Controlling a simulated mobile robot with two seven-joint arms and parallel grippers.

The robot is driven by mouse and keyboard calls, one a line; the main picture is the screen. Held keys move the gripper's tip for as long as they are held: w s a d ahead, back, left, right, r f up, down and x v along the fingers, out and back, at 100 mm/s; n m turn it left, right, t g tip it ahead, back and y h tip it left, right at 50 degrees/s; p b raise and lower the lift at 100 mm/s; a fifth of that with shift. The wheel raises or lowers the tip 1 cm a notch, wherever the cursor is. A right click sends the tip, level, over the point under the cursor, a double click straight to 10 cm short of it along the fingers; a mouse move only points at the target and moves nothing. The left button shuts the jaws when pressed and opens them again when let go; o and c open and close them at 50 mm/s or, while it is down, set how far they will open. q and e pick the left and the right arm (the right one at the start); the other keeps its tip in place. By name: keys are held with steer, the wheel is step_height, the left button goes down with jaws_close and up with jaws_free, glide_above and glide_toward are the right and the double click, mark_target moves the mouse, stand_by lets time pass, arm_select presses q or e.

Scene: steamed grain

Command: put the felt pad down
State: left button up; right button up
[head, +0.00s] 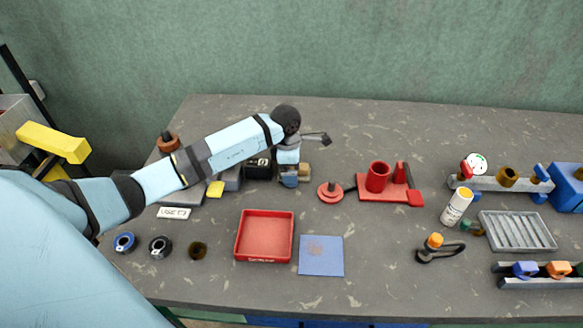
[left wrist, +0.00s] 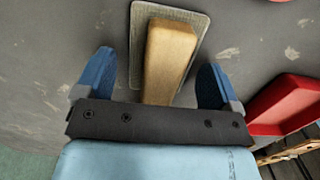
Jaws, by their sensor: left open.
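The felt pad looks like a grey pad (left wrist: 198,28) with a wooden block (left wrist: 168,58) on top, seen in the left wrist view. It appears to lie flat on the grey table. My left gripper (left wrist: 155,75) is open, its two blue fingers on either side of the block, with visible gaps. In the head view a bit of the wooden block (head: 305,169) shows beside my left gripper (head: 290,182), at the table's middle; the arm and gripper hide the rest. My right gripper is not in view.
A red tray (head: 238,254) and a blue square (head: 321,268) lie in front. A red disc (head: 330,192) and a red stand with a cup (head: 377,178) are to the right. Dark and grey boxes sit close left of the gripper. Table between gripper and blue square is clear.

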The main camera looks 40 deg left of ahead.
arm_select(q)
steer(key=shift+r, duration=0.3)
step_height(320, 180, up, 12)
steer(key=a, duration=0.1)
steer(key=shift+s+f, duration=0.2)
steer(key=shift+s, duration=0.1)
